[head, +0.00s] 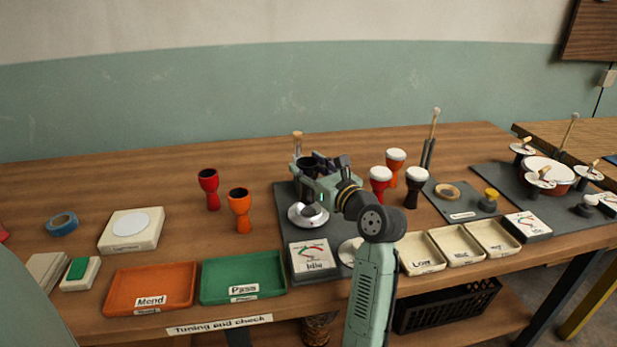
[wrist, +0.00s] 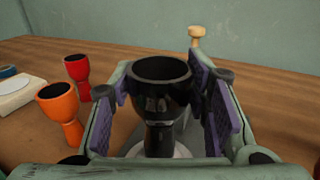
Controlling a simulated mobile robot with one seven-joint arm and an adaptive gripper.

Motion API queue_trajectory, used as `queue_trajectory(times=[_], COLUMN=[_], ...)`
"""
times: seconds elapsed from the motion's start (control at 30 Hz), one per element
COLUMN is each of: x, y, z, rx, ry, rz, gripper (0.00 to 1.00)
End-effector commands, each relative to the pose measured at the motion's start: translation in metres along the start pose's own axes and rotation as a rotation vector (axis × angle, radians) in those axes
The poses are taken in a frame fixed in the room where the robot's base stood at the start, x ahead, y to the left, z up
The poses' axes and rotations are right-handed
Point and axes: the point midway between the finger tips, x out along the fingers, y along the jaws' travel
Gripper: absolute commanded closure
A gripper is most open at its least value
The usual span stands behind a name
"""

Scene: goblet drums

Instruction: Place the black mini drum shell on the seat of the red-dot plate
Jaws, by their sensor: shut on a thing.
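The black mini drum shell (wrist: 160,100) is upright, open end up, between the purple pads of my gripper (wrist: 165,98). My gripper (head: 320,172) is shut on it above the dark mat in the head view, where the arm hides most of the shell. A round white and grey plate (head: 296,217) sits on the mat just below the gripper. A pale round surface (wrist: 184,152) shows beneath the shell's foot in the wrist view. I cannot tell whether the foot touches it. No red dot is visible, so I cannot confirm which plate this is.
Red (head: 208,187) and orange (head: 240,208) shells stand to the left. Several white-topped drums (head: 396,160) stand close to the right. A wooden-topped peg (wrist: 196,36) rises behind the gripper. Orange (head: 150,288) and green (head: 243,276) trays lie in front.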

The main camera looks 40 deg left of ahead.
Motion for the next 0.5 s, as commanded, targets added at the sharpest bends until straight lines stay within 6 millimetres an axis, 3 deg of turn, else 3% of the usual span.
queue_trajectory(times=[0.2,0.5], x=[-0.001,-0.001], y=[0.000,0.001], z=[-0.029,-0.032], rx=[0.004,0.001], ry=[0.003,0.001], rz=[0.000,0.000], gripper=[0.85,0.85])
